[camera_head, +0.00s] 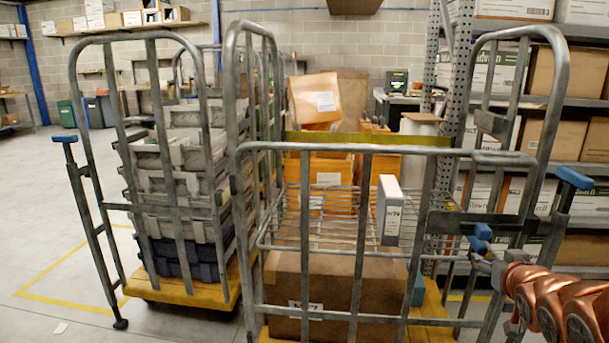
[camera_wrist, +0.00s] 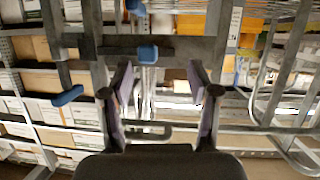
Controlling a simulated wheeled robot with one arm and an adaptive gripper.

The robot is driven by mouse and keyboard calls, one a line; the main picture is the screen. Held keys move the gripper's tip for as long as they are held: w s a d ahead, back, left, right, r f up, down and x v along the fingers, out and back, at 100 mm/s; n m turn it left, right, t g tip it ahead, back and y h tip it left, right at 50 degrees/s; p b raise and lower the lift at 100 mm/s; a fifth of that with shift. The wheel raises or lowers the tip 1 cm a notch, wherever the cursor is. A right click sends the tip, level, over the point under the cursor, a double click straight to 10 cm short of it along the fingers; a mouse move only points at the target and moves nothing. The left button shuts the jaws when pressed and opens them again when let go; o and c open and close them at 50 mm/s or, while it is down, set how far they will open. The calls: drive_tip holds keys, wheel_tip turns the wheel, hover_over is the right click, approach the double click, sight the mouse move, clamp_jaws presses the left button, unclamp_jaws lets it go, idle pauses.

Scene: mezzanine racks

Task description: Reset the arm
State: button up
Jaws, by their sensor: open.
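My arm (camera_head: 560,303) shows as copper-coloured links at the lower right of the head view, beside the right end of the near roll cage (camera_head: 365,152). My gripper (camera_wrist: 160,85) is in the wrist view with its two fingers apart and nothing held between them. Metal cage bars and a blue catch (camera_wrist: 148,53) show beyond the fingers. I cannot tell how far they are from the fingertips. In the head view the gripper itself is hard to make out among the cage bars.
The near cage holds a large brown carton (camera_head: 335,290), a small white-and-grey box (camera_head: 389,212) on its wire shelf and orange boxes (camera_head: 327,98) behind. Another cage (camera_head: 72,165) with stacked grey crates stands left. Racks of cartons (camera_head: 560,135) stand right.

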drive_tip(key=s+a+r+g+y+p, duration=0.1)
drive_tip(key=s+a+r+g+p, duration=0.3)
drive_tip(key=s+a+p, duration=0.3)
drive_tip(key=s+a+r+n+g+y+p, duration=0.1)
drive_tip(key=s+a+r+g+p, duration=0.2)
drive_tip(key=s, duration=1.1)
drive_tip(key=s+a+r+n+g+y+p, duration=0.1)
drive_tip(key=s+a+r+g+p, duration=0.3)
drive_tip(key=s+a+g+p, duration=0.4)
drive_tip(key=s+a+p, duration=0.3)
drive_tip(key=a, duration=0.3)
drive_tip(key=shift+s+r+y, duration=0.3)
drive_tip(key=shift+s, duration=0.05)
drive_tip(key=shift+c, duration=0.3)
